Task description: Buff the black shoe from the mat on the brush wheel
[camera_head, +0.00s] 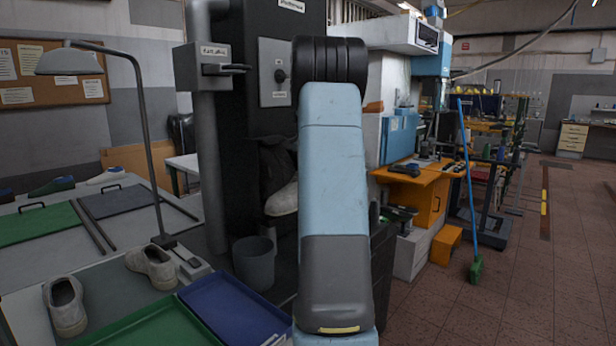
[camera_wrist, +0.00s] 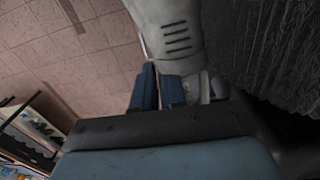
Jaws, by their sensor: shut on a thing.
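A pale, off-white shoe (camera_wrist: 172,30) with dark lace slots fills the top of the wrist view, and my gripper (camera_wrist: 160,90) with blue fingers is shut on its lower end. The exact grip is partly hidden. The shoe is right beside the dark, bristly brush wheel (camera_wrist: 265,50); I cannot tell if they touch. In the head view the shoe (camera_head: 283,200) shows left of my arm, below the dark wheel (camera_head: 277,165) in the black machine (camera_head: 260,100). My gripper is hidden there behind my arm. I see no clearly black shoe.
Two pale shoes stand on the bench, one at the front (camera_head: 65,305) and one by the lamp (camera_head: 152,265). Green (camera_head: 150,325) and blue (camera_head: 235,310) trays lie near. A green mat (camera_head: 35,225) and grey mat (camera_head: 120,201) lie behind. A grey bin (camera_head: 254,265) stands below the machine.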

